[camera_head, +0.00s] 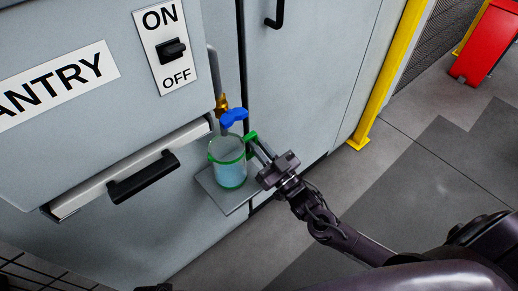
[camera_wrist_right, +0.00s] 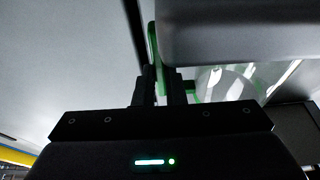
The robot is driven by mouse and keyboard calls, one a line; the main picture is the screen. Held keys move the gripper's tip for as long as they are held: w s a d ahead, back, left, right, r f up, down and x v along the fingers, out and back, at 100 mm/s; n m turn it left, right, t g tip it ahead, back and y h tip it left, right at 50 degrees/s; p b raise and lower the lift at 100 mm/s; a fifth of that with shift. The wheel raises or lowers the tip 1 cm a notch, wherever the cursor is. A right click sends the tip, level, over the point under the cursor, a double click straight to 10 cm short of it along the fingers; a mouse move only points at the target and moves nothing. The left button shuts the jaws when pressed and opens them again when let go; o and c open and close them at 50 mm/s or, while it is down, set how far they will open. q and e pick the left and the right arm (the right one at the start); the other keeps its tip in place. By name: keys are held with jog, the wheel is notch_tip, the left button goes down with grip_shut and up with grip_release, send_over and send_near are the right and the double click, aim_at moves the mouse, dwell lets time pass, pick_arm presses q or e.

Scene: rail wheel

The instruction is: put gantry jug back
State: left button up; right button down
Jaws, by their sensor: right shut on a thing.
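The gantry jug (camera_head: 229,168) is a clear jug with green rims and a green handle (camera_head: 251,137), and pale blue liquid shows in it. It is upright at the small grey shelf (camera_head: 213,193) on the cabinet side, below the blue tap lever (camera_head: 234,117). I cannot tell whether its base touches the shelf. My right gripper (camera_head: 262,152) is shut on the green handle from the right. In the right wrist view the fingers (camera_wrist_right: 158,88) close on the green handle, and the jug (camera_wrist_right: 225,82) is partly hidden behind a grey form. My left gripper is not in view.
The grey cabinet carries a sign ending ANTRY (camera_head: 52,82), an ON/OFF switch (camera_head: 172,49) and a drawer with a black handle (camera_head: 143,177). A brass fitting (camera_head: 221,103) joins the pipe. A yellow post (camera_head: 385,75) and a red object (camera_head: 486,45) stand right. Floor between is clear.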

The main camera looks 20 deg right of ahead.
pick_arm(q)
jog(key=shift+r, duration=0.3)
pick_arm(e)
jog(key=shift+f, duration=0.2)
jog(key=c, duration=1.5)
grip_release()
jog(key=shift+r, duration=0.1)
jog(key=shift+s, duration=0.1)
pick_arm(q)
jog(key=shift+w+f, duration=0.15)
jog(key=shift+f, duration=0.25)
pick_arm(e)
jog(key=v, duration=1.2)
jog(key=shift+r, duration=0.15)
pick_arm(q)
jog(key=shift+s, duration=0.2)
